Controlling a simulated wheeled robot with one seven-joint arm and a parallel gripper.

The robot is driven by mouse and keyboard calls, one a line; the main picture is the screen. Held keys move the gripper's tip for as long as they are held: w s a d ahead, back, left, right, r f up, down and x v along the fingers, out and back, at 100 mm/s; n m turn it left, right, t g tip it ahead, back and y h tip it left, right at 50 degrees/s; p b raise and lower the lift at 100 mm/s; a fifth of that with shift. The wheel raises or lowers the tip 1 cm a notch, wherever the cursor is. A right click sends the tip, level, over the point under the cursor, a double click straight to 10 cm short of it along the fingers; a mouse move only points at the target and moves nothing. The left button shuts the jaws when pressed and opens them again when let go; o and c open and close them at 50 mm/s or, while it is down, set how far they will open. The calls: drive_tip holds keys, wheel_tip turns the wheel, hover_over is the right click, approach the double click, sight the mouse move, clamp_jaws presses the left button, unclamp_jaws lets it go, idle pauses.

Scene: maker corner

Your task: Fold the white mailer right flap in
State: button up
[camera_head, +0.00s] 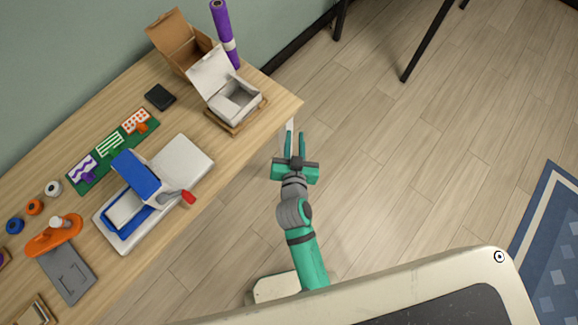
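The white mailer (237,98) is a small open box near the right end of the table, on a brown wooden tray or board. Its lid (212,70) is raised toward the back left. The inside looks empty and grey. Its small side flaps are too small in the picture to tell apart clearly. My green and grey gripper (295,130) is to the right of the mailer, over the floor just beyond the table's edge. Its two fingers point toward the top of the picture with a gap between them. It is open, holds nothing and is apart from the mailer.
A brown cardboard box (178,42) stands open behind the mailer, beside a purple roll (222,28). A black square item (160,97), a green mat (92,170) and a blue-and-white press (135,180) lie left. The table's right corner (285,105) is bare.

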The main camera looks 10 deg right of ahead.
drive_tip(key=s+a+f+n+y, duration=0.1)
drive_tip(key=s+a+n+y, duration=0.1)
drive_tip(key=s, duration=0.9)
drive_tip(key=shift+a+n+y, duration=0.4)
drive_tip(key=shift+a+n, duration=0.3)
drive_tip(key=shift+a, duration=0.55)
